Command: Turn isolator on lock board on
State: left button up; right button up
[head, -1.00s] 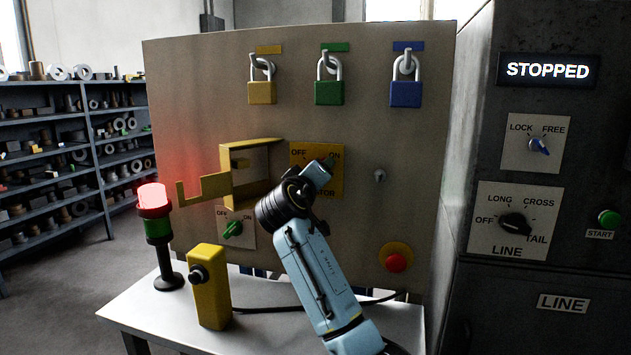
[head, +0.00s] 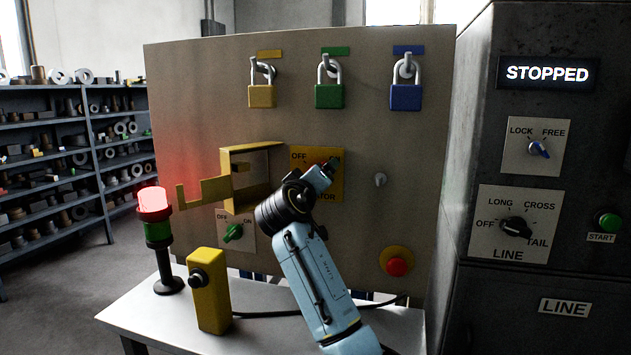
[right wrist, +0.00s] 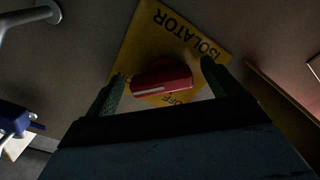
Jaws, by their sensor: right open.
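The yellow isolator plate (head: 327,190) is on the board, with OFF readable at its upper left in the head view. The right wrist view shows the plate (right wrist: 165,30) upside down with its red handle (right wrist: 165,78), which has a white strip along one edge. My right gripper (head: 333,165) is over the plate's upper right and hides the handle and the ON label in the head view. In the right wrist view its open fingers (right wrist: 162,72) stand on either side of the handle, with visible gaps. My left gripper is out of view.
A yellow hinged bracket (head: 236,180) stands out left of the plate. Yellow (head: 261,96), green (head: 329,97) and blue (head: 405,97) padlocks hang above. A small peg (head: 380,179) and a red stop button (head: 397,266) are to the right. A lit red lamp (head: 153,202) stands at left.

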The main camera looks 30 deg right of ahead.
jog(key=v, duration=1.3)
jog(key=shift+s, duration=0.2)
jog(key=shift+a, duration=0.1)
